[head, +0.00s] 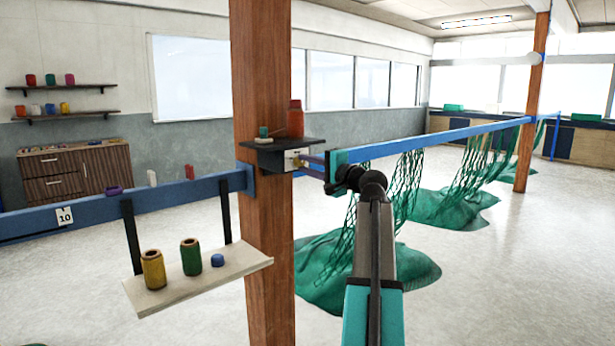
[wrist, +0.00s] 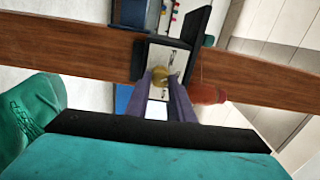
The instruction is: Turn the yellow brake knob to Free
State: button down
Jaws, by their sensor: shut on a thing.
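The yellow brake knob (wrist: 158,74) shows in the wrist view between the two purple fingers of my gripper (wrist: 162,82), on a pale plate (wrist: 158,54) in a dark frame. My gripper is shut on the knob. In the head view my gripper (head: 301,163) reaches left to the pale plate on the wooden post (head: 262,110), just under a small dark shelf (head: 285,145). The knob (head: 296,163) is a tiny, partly hidden patch there. I cannot read which mark the knob points to.
A red bottle (head: 295,120) and a small green-topped item (head: 263,132) stand on the dark shelf close above my gripper. Blue rails meet the post. A hanging board (head: 195,280) holds yellow and green spools. Green nets (head: 365,270) hang and lie on the right.

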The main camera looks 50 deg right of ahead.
jog(key=n+b, duration=0.4)
jog(key=shift+f, duration=0.2)
jog(key=shift+r+n+b, duration=0.15)
jog(key=shift+n+b, duration=0.85)
jog(key=shift+n, duration=0.2)
jog(key=c, duration=1.5)
grip_release()
jog(key=shift+c, duration=0.2)
jog(key=shift+s, duration=0.1)
jog(key=s, duration=1.3)
jog(key=shift+s+a, duration=0.35)
jog(key=shift+a, duration=0.05)
